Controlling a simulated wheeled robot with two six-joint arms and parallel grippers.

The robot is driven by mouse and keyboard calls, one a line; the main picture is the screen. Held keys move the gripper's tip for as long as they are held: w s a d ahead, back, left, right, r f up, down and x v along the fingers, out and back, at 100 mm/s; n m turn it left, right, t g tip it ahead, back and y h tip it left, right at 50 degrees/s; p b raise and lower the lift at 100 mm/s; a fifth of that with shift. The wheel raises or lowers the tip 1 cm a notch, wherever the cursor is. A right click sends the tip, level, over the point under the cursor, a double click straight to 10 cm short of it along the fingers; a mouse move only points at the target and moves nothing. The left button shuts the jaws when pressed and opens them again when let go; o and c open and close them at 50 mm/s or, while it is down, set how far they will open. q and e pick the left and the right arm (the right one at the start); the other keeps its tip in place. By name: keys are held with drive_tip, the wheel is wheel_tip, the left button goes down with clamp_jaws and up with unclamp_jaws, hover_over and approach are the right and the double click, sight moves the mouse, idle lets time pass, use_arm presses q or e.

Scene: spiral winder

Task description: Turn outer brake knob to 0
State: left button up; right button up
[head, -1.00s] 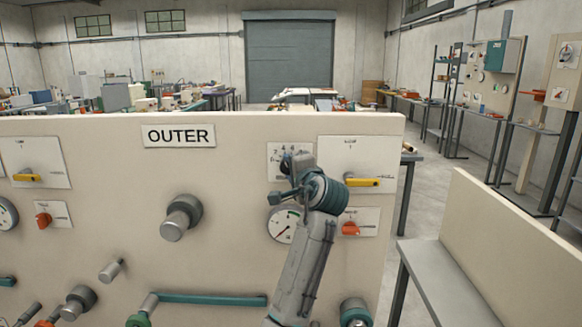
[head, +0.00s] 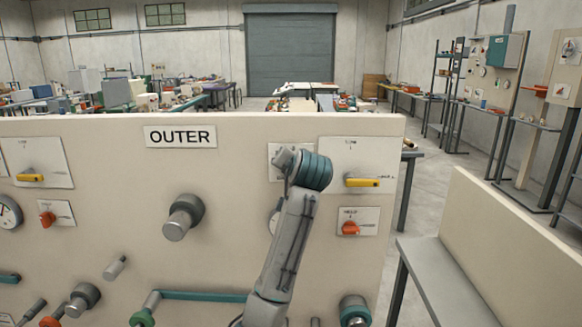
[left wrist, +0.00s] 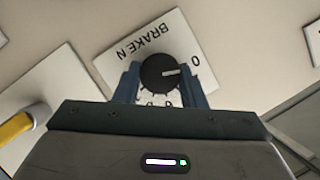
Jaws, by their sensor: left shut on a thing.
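The brake knob (left wrist: 158,72) is a round black dial with a white pointer line, on a white label plate (left wrist: 118,62) marked "BRAKE N". In the left wrist view its pointer line is directed right, roughly toward the printed 0 (left wrist: 195,60) but slightly below it. My left gripper (left wrist: 160,82) has its two blue fingers on either side of the knob and is shut on it. In the head view my wrist covers the knob and gripper; only part of the label plate (head: 275,160) shows. My right gripper is not in view.
The panel (head: 100,230) carries an "OUTER" sign (head: 180,136). A yellow handle (head: 362,182) and a red knob (head: 350,228) sit right of my wrist. A gauge is mostly hidden behind my arm. A large grey knob (head: 184,218) protrudes further left.

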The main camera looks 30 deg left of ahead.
use_arm(q)
drive_tip(key=shift+f+n+h, duration=0.1)
drive_tip(key=shift+n+h, duration=0.2)
drive_tip(key=shift+n, duration=0.1)
idle(0.3)
drive_tip(key=o, duration=1)
drive_tip(key=b+v, duration=0.3)
drive_tip(key=v, duration=0.7)
drive_tip(key=shift+s+d, duration=0.25)
drive_tip(key=shift+s, duration=0.1)
